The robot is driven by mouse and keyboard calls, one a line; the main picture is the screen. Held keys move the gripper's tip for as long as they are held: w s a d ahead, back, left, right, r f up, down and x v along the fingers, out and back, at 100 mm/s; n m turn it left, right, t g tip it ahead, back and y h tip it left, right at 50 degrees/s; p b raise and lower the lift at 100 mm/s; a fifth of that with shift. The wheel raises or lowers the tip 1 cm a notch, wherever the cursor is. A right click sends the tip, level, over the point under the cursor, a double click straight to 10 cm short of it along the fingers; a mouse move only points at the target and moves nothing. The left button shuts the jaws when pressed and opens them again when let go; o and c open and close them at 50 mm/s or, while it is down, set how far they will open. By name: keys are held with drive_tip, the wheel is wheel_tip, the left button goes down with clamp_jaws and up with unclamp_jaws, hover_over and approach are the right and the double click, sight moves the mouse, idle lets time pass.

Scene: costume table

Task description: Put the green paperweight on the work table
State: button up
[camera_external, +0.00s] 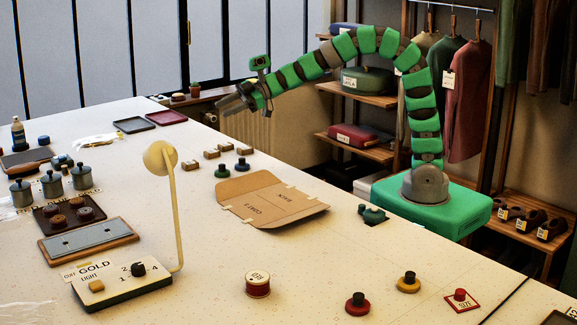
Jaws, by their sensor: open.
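The fingertips are small and dark here.
A blue weight (242,164) stands just right of the green one. The cardboard pattern (270,199) lies nearby. A cream lamp-like stand (172,210) rises at centre left. Red (357,304) and yellow (408,283) weights stand in front. The table's middle front is mostly free.

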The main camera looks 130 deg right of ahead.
drive_tip(key=w+a+r+m+t+h, duration=0.1)
drive_tip(key=a+r, duration=0.3)
drive_tip(key=r, duration=0.3)
drive_tip(key=w+a+r+h, duration=0.1)
drive_tip(key=a+r+h, duration=0.1)
drive_tip(key=a+r, duration=0.45)
drive_tip(key=w+a+r+m+t+h, duration=0.1)
drive_tip(key=a+r, duration=0.2)
drive_tip(key=r, duration=0.6)
drive_tip(key=s+a+r+y, duration=0.2)
drive_tip(key=s+a+r, duration=0.1)
drive_tip(key=a, duration=0.5)
drive_tip(key=s+a+r+n+y, duration=0.1)
drive_tip(key=s+a+r+y, duration=0.2)
drive_tip(key=a, duration=0.6)
drive_tip(key=s+a+r+y, duration=0.2)
drive_tip(key=s+a+r, duration=0.1)
drive_tip(key=a, duration=0.6)
drive_tip(key=shift+s+a+r, duration=0.25)
drive_tip(key=shift+s+r, duration=0.05)
drive_tip(key=shift+s, duration=0.55)
